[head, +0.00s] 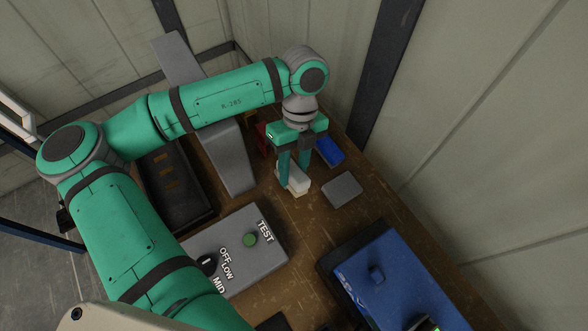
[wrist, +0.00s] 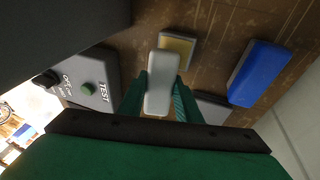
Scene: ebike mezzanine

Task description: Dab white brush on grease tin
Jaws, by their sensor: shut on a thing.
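My gripper (head: 293,172) is shut on the white brush (wrist: 158,84), a pale rounded block between the two green fingers. The brush also shows in the head view (head: 299,184), low over the wooden bench; I cannot tell whether it touches anything. In the wrist view a small square open tin with a pale rim and yellowish inside (wrist: 177,48) lies just beyond the brush's far end; it looks like the grease tin.
A blue block (head: 329,151) and a flat grey block (head: 342,189) lie right of my gripper. A grey control box with a green TEST button (head: 250,239) stands in front. A blue case (head: 395,275) is at front right, a black tray (head: 180,205) at left. Walls close the back.

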